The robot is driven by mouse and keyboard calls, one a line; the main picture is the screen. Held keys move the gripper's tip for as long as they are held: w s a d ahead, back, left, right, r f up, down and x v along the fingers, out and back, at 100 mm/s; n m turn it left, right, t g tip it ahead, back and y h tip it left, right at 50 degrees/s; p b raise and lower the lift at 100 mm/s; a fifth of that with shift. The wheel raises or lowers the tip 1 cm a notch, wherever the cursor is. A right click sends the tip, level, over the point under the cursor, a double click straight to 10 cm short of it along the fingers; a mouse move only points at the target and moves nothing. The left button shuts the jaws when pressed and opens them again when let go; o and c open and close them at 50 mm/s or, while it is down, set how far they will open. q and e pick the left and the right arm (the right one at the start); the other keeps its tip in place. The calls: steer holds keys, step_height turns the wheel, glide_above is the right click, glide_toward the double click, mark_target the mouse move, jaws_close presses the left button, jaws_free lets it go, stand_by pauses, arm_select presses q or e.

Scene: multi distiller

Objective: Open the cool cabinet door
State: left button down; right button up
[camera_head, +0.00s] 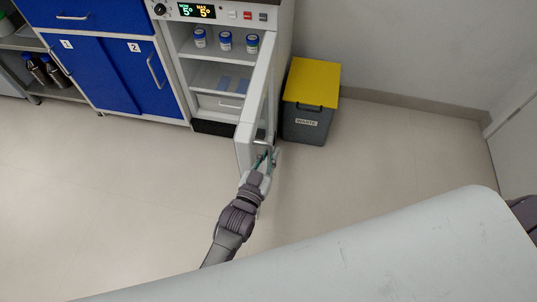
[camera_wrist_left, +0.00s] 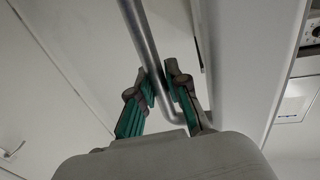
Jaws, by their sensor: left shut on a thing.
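The cool cabinet (camera_head: 225,75) is white, with a lit display reading 5° on its top panel. Its door (camera_head: 257,95) stands open, swung outward on the right side, so the shelves inside show. My left gripper (camera_head: 264,158) is at the outer side of the door near its handle. In the left wrist view my left gripper's green-padded fingers (camera_wrist_left: 160,88) are shut on the metal bar handle (camera_wrist_left: 143,45) of the door. My right gripper is not in view.
A grey waste bin with a yellow lid (camera_head: 312,85) stands right of the cabinet, close to the open door. Blue cabinets (camera_head: 105,70) stand at the left. Several blue-capped jars (camera_head: 225,42) are on the upper shelf. The floor (camera_head: 110,200) in front is clear.

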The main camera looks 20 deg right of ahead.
arm_select(q)
steer(key=shift+d, duration=0.2)
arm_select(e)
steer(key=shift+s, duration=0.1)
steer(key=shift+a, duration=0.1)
arm_select(q)
steer(key=c, duration=1.1)
jaws_free()
steer(key=shift+c, duration=0.2)
steer(key=v, duration=1.2)
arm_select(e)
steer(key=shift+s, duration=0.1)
